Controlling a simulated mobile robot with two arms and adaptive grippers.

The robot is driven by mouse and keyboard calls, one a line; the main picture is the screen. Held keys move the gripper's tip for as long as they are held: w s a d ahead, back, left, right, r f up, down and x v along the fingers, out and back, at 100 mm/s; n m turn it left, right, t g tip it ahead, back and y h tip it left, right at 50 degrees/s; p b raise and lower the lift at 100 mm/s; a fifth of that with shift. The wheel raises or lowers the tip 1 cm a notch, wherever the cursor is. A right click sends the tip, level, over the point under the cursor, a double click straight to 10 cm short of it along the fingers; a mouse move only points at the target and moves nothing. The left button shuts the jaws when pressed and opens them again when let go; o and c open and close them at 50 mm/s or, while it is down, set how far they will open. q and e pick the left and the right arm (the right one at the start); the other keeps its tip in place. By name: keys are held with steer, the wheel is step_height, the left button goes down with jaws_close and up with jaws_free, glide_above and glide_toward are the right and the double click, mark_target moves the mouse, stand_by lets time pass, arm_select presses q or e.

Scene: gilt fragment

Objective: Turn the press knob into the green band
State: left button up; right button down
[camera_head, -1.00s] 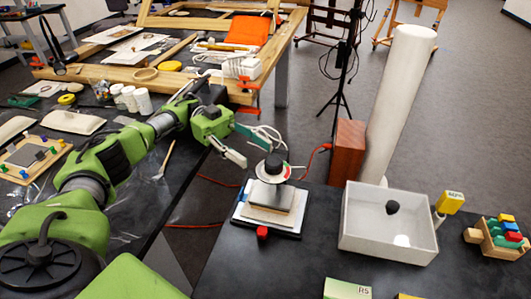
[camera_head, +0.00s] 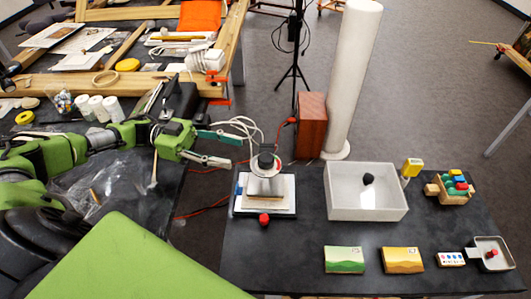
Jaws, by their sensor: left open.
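The press (camera_head: 265,187) stands at the left of the dark table, with a white base plate and a block under its round white dial. Its black knob (camera_head: 266,156) sits on top of the dial. The green band cannot be made out at this size. My left gripper (camera_head: 238,150) is open, just left of the knob, with its two fingers pointing right towards it. Nothing is between the fingers, and they look apart from the knob. A red button-like part (camera_head: 264,219) is at the press's front edge. My right gripper is not in view.
A white open box (camera_head: 367,213) with a dark lump stands right of the press. A reddish wooden block (camera_head: 311,126) and a tall white column (camera_head: 352,75) stand behind. Green (camera_head: 344,260) and orange (camera_head: 402,260) cards lie in front. Coloured blocks (camera_head: 452,187) are at right.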

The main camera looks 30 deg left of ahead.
mark_target(265, 157)
arm_select(q)
steer(key=p+x, duration=0.3)
steer(key=x, duration=0.6)
steer(key=shift+d+r, duration=0.15)
steer(key=shift+d, duration=0.35)
steer(key=shift+w, duration=0.1)
steer(key=c, duration=1.1)
steer(key=shift+f+m+g+b, duration=0.3)
steer(key=shift+m+g+b, duration=0.2)
steer(key=shift+g+b, duration=0.55)
steer(key=shift+b, duration=0.4)
steer(key=shift+r, duration=0.2)
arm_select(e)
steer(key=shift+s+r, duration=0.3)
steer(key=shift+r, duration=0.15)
